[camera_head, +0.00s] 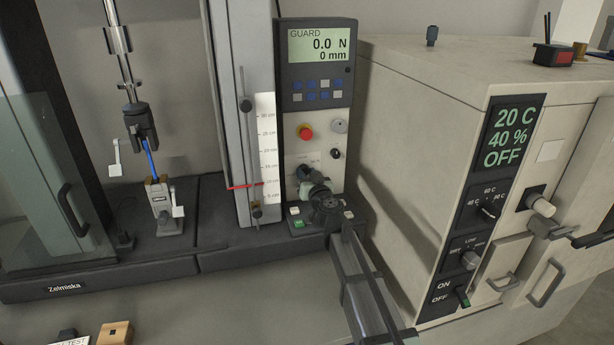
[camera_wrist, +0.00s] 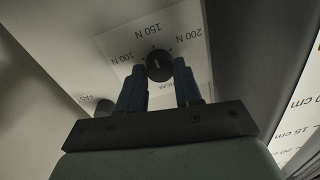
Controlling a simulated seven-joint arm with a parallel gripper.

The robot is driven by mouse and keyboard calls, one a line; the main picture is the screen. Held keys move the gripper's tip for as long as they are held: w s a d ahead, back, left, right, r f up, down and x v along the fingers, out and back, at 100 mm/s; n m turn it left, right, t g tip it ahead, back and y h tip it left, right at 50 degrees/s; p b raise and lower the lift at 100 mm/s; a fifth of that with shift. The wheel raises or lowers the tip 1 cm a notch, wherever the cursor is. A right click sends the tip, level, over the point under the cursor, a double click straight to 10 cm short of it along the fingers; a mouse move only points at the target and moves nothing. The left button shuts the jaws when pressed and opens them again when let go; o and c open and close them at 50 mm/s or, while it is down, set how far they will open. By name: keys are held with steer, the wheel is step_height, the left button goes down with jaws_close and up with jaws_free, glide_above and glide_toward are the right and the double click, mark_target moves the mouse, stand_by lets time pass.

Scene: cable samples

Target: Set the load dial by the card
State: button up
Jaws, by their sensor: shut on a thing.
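The load dial (camera_wrist: 159,66) is a round black knob on a pale plate with 100 N, 150 N and 200 N around it in the wrist view. A small pale mark shows on its face; I cannot tell its exact setting. My gripper (camera_wrist: 160,80) has its two dark blue fingers shut on the dial, one on each side. In the head view my gripper (camera_head: 304,175) is against the lower panel of the tester and largely hides the dial.
The tester display (camera_head: 319,45) reads GUARD, 0.0 N, 0 mm. A red button (camera_head: 305,132) and another small knob (camera_head: 336,154) are close above my gripper. A scale strip (camera_head: 266,140) stands left of it, and a beige oven (camera_head: 440,120) stands right.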

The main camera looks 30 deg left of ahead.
stand_by(0.5)
steer(key=o, duration=1)
steer(key=shift+o, duration=0.2)
steer(key=v, duration=1.4)
steer(key=shift+a, duration=0.15)
